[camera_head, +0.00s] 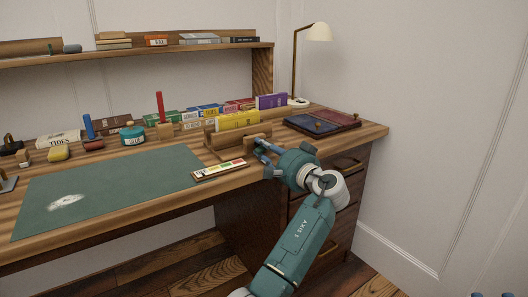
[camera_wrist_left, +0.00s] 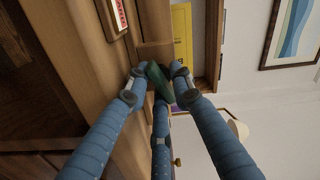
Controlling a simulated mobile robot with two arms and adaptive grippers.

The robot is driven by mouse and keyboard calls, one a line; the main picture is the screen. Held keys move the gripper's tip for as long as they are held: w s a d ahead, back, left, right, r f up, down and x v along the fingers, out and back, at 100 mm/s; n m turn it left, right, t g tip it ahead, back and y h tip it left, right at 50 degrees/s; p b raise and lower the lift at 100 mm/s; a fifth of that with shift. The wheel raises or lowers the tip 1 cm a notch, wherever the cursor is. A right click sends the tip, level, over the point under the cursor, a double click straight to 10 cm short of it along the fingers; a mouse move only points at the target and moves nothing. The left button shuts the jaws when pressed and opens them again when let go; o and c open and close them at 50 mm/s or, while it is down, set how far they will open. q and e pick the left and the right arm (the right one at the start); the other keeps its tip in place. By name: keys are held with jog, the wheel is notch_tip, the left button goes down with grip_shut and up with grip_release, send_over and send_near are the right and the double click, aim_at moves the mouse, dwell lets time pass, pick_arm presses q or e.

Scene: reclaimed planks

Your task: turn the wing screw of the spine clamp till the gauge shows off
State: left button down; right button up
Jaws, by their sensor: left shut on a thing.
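The spine clamp (camera_head: 222,143) is a wooden press near the right end of the desk, with a yellow book (camera_head: 237,121) at it. The gauge (camera_head: 220,169), a pale strip with coloured bands, lies in front of it; its reading is too small to tell. My left gripper (camera_head: 262,148) reaches the clamp's right side. In the left wrist view its blue fingers (camera_wrist_left: 158,88) are shut around the dark green wing screw (camera_wrist_left: 159,82), partly hidden by the fingertips. Two blue tips at the bottom right edge look like my right gripper (camera_head: 491,295), mostly cut off.
A green mat (camera_head: 110,190) covers the desk's left and middle. Behind the clamp stand several small boxes and a purple box (camera_head: 271,101). Drawers (camera_head: 345,165) are below my left gripper.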

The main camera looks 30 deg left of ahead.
pick_arm(q)
jog(key=shift+f, duration=0.5)
jog(key=c, duration=1.7)
grip_release()
jog(key=shift+d, duration=0.1)
jog(key=shift+r, duration=0.1)
jog(key=v, duration=1.2)
jog(key=shift+r, duration=0.2)
